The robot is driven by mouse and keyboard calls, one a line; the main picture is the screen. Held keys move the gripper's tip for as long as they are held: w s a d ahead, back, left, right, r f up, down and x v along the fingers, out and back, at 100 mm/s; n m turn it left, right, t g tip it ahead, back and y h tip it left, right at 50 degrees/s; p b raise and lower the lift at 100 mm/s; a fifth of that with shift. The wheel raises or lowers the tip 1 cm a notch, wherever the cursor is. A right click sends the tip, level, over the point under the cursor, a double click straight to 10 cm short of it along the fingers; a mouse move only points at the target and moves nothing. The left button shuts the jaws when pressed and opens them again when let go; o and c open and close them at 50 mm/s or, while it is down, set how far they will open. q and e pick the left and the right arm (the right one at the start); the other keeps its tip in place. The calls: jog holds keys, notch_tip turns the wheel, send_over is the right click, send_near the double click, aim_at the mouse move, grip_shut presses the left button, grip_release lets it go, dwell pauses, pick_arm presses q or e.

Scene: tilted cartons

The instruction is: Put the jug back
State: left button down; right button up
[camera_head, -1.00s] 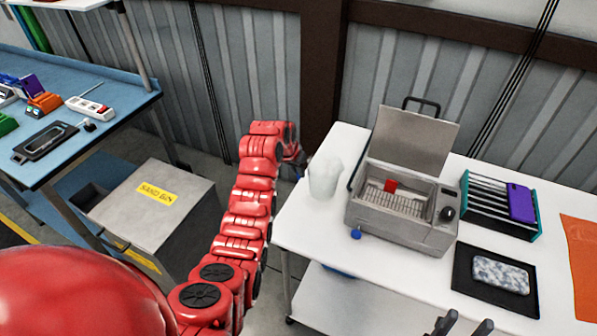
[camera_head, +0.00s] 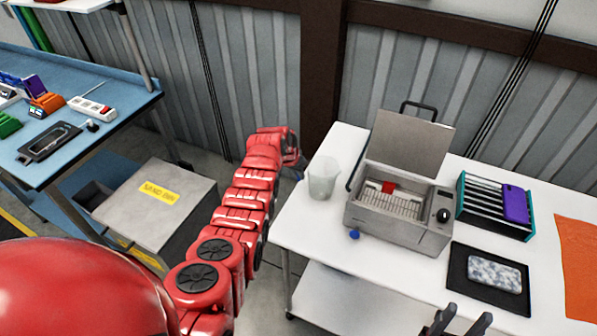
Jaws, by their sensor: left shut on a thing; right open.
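The jug (camera_head: 323,180) is a translucent whitish vessel. It appears upright at the left end of the white table (camera_head: 310,235), left of the grey metal bath with its open lid. My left arm reaches up to the jug's left side. My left gripper (camera_head: 300,167) is mostly hidden behind the arm's end and is shut on the jug, at its left side. I cannot tell whether the jug's base touches the table. My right gripper (camera_head: 461,321) is open and empty at the bottom edge, in front of the table.
The grey bath (camera_head: 398,226) has a wire basket and a red item inside. A rack (camera_head: 471,204) with a purple phone and a black mat (camera_head: 461,285) with a patterned phone lie further right. A sand bin (camera_head: 150,205) stands on the floor at left.

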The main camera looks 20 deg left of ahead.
pick_arm(q)
jog(key=shift+f, duration=0.25)
jog(key=c, duration=0.9)
grip_release()
jog(key=shift+r, duration=0.1)
jog(key=shift+r, duration=0.1)
